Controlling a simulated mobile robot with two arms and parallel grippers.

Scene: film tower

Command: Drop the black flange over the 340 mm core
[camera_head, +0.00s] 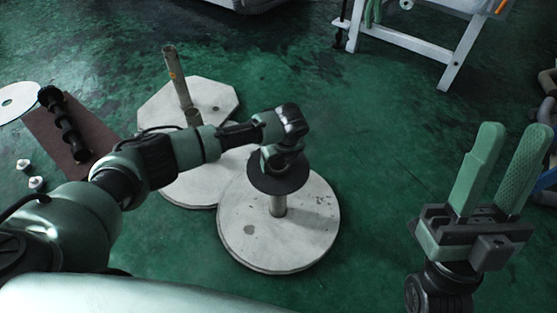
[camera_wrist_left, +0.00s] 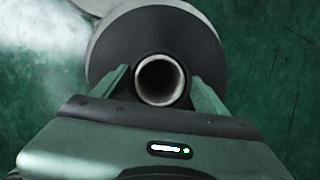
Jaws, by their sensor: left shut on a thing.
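A pale, short upright core (camera_head: 278,206) stands on the front round white plate (camera_head: 310,235). The black flange (camera_head: 262,178) is level around or just above the core's upper part; the head view does not show which. In the left wrist view the flange (camera_wrist_left: 205,45) is a dark disc with a pale tube rim (camera_wrist_left: 161,80) at its centre. My left gripper (camera_head: 278,158) is above the flange and shut on it, one finger on each side of the centre. My right gripper (camera_head: 485,190) is open and empty at the right, fingers pointing up.
A black shaft (camera_head: 66,130) lies on a brown mat (camera_head: 95,135) at left, near two small white pieces (camera_head: 36,183). A white-legged table (camera_head: 415,42) stands behind. Floor at centre right is clear.

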